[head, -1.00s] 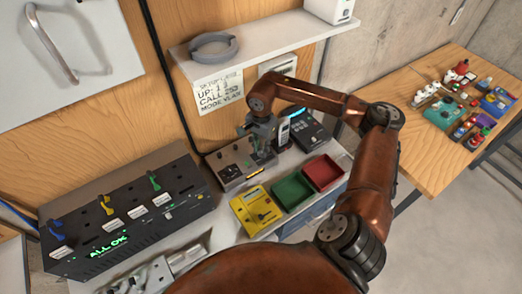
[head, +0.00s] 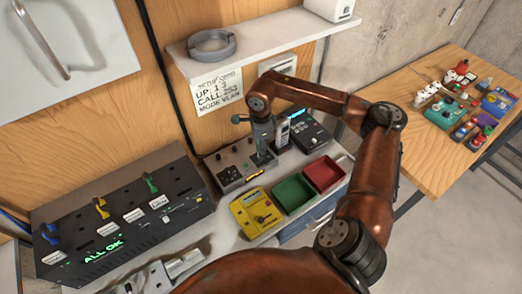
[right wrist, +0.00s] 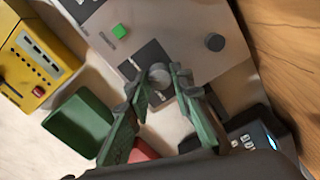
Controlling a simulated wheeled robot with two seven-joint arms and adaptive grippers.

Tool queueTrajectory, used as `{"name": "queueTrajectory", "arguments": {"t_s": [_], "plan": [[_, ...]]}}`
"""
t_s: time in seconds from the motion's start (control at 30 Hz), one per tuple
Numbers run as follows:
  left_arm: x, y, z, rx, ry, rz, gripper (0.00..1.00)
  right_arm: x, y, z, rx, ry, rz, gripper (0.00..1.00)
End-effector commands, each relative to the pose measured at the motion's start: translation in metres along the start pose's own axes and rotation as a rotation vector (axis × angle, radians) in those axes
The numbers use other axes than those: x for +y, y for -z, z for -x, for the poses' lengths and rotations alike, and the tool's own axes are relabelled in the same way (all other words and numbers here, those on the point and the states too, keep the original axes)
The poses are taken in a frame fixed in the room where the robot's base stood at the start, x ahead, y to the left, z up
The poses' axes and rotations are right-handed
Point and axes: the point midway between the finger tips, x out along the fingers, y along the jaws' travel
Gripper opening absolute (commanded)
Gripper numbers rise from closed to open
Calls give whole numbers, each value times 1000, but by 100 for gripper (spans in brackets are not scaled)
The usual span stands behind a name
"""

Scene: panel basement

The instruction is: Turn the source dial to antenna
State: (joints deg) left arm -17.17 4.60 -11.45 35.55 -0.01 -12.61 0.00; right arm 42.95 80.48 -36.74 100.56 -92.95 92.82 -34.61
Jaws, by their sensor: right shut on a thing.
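The grey control box (head: 232,180) stands on the bench below the wall notes. In the right wrist view its sloping panel (right wrist: 195,60) shows a green button, dark label patches, a dark knob (right wrist: 214,42) and a round grey dial (right wrist: 158,76). My right gripper (right wrist: 160,82) is shut on this grey dial, with a fingertip on either side. Its lettering is too small to read, so I cannot tell its setting. In the head view my right gripper (head: 264,155) reaches down onto the box's right part and hides the dial. My left gripper is not in view.
A yellow device (head: 252,214), a green bin (head: 292,192) and a red bin (head: 324,174) stand in front of the box. A handset and dark phone (head: 311,132) are close on its right. A black switch unit (head: 120,220) stands left; a shelf (head: 270,45) hangs above.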

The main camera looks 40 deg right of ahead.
Motion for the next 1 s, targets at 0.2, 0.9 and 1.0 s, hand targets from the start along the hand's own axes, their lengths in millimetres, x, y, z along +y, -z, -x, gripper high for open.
{"name": "queueTrajectory", "arguments": {"t_s": [0.2,0.9,1.0], "plan": [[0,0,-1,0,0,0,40,0,0,0,1,1,-28,0],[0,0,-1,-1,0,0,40,0,0,0,0,1,-29,38],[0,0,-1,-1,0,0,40,0,0,0,0,1,-29,38]]}}
